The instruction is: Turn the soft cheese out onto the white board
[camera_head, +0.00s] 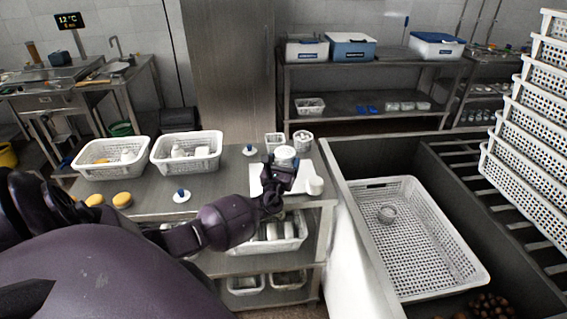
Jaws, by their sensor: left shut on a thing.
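The white board (256,180) lies flat on the steel table, partly hidden by my left gripper and arm. My left gripper (284,166) is over the board, shut on a small white round container (286,153). I cannot make out whether the container is the right way up or tilted, or what is inside it. A white cylinder (315,186), perhaps the soft cheese or a mould, stands at the board's right edge. My right gripper is not in view.
Two white perforated baskets (111,143) (159,155) with items stand at the table's left. Yellow rounds (122,200) and blue-topped white items (181,196) lie nearer. Small white containers (302,140) stand behind the board. Right is a sunken bay with a large white basket (440,225).

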